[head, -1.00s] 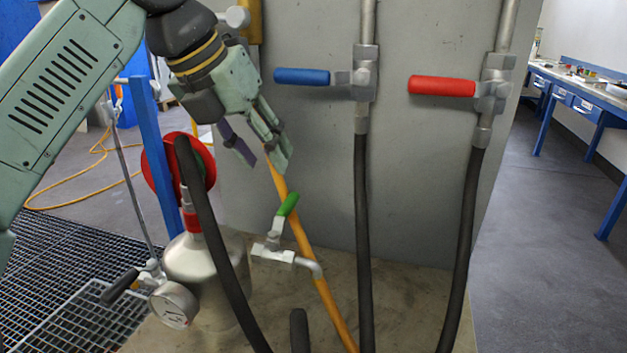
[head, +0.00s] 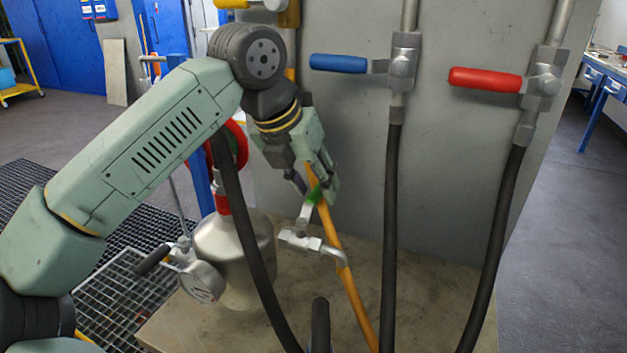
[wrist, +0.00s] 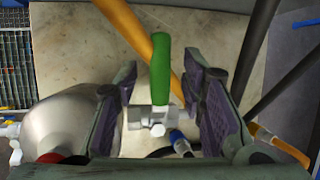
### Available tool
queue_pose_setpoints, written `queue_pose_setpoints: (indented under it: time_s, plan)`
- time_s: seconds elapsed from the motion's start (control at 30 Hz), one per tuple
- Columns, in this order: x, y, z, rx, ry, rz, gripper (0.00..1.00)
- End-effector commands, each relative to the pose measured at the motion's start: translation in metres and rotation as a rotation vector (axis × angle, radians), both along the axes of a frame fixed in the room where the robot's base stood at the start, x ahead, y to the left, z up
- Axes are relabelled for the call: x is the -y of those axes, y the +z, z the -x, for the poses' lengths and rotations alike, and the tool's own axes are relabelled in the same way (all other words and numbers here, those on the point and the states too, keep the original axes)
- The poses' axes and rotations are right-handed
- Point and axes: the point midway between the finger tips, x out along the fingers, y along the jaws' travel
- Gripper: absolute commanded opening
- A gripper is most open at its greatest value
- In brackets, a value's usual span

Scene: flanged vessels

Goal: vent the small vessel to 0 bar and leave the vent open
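The small vessel (head: 237,262) is a silver metal bottle with a red collar, standing on the bench top. It also shows in the wrist view (wrist: 70,115). A small valve (head: 312,243) with a green lever (head: 315,196) sits to its right, with a bent outlet pipe on its right. My gripper (head: 315,190) is at the green lever. In the wrist view the gripper (wrist: 163,95) is open, with the green lever (wrist: 160,68) standing between its fingers and gaps on both sides. A round gauge (head: 202,282) faces the head camera at the vessel's left; its reading is too small to tell.
Blue (head: 338,63) and red (head: 485,79) lever handles lie level on the panel, with black hoses below. An orange hose (head: 352,297) runs behind the green lever. A black-handled valve (head: 153,261) is left of the vessel. A black hose crosses in front of it.

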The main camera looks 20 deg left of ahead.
Motion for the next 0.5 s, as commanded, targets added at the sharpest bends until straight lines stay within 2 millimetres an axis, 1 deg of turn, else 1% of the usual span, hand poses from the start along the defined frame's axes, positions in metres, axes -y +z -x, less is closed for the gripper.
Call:
queue_pose_setpoints:
  time_s: [0.27,0.5]
  plan:
    - [0.0003,-0.0012,-0.0006,0.000,0.000,0.000,0.36]
    - [0.0002,-0.0011,-0.0005,0.000,0.000,0.000,0.20]
